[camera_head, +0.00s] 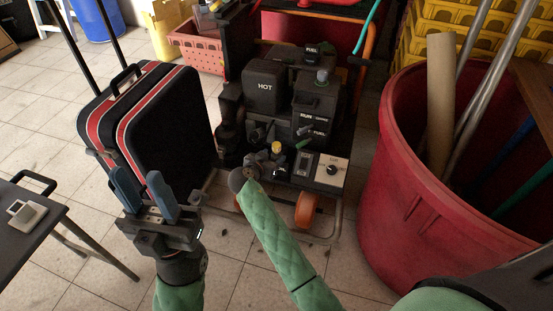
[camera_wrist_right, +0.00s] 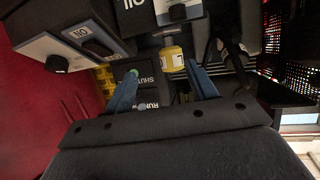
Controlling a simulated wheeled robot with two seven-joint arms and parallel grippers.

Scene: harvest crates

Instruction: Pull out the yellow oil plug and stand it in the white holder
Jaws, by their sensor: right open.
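The yellow oil plug (camera_head: 276,148) stands on the black engine unit, low at its front. In the right wrist view the plug (camera_wrist_right: 173,57) shows ahead, between and beyond the fingertips. My right gripper (camera_wrist_right: 163,84) is open, with its blue fingers apart on either side of the plug's line; I cannot tell whether one touches it. In the head view its fingers are not clear behind my green sleeve. My left gripper (camera_head: 146,188) is open and empty, pointing up in front of the suitcase. A small off-white block (camera_head: 27,215) lies on the left table; it may be the white holder.
A white-faced knob panel (camera_head: 333,168) sits right of the plug. A black and red suitcase (camera_head: 165,120) stands left of the machine. A large red bin (camera_head: 420,200) with poles closes off the right. The dark table (camera_head: 22,250) is at far left. Bare tiles lie between.

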